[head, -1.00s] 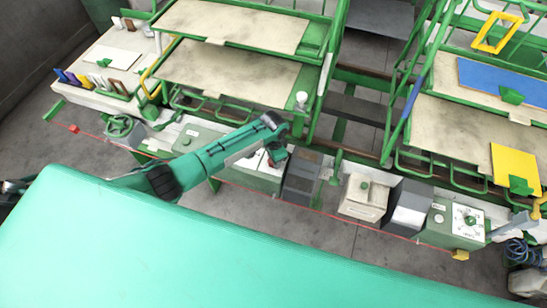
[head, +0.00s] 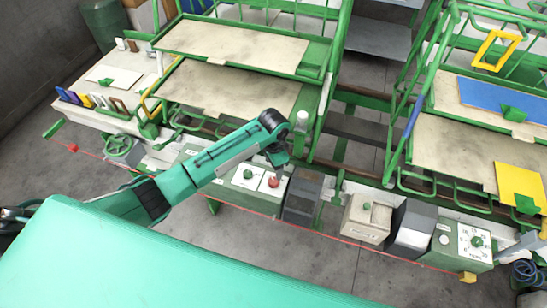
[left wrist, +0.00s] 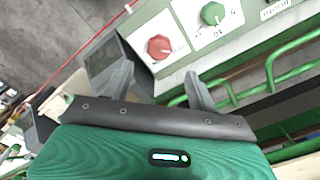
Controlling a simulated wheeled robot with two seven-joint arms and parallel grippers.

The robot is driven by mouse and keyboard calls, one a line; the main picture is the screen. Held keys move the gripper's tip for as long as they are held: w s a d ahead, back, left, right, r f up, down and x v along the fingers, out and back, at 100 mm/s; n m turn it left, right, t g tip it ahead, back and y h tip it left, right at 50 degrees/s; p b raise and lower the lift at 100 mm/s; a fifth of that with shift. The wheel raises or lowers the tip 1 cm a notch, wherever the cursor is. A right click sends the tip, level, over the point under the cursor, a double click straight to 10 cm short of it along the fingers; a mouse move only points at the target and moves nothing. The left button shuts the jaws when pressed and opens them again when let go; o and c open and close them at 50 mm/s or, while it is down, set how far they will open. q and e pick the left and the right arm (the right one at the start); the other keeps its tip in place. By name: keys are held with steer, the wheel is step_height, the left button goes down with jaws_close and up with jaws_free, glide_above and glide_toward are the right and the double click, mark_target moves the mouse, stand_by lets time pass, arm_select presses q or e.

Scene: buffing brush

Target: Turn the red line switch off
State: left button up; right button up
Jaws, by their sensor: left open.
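The red switch knob (head: 273,181) sits on a white plate on the green control box (head: 232,191). It also shows in the left wrist view as a red knob (left wrist: 159,47), beyond the fingertips. A green knob (head: 248,174) on its own white plate is beside it, and it shows in the left wrist view (left wrist: 213,13). My left gripper (head: 277,157) is above and just behind the red knob, apart from it. In the left wrist view its two fingers (left wrist: 158,80) are spread and empty. My right gripper is not in view.
A dark grey box (head: 302,196) stands right of the switch panel. A beige box (head: 366,218) and a dial box (head: 466,244) stand further right. Green racks with shelves (head: 232,44) rise behind. A red line (head: 330,235) runs along the front.

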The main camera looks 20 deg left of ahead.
arm_select(q)
steer(key=shift+r+b, duration=0.45)
steer(key=shift+r, duration=2.15)
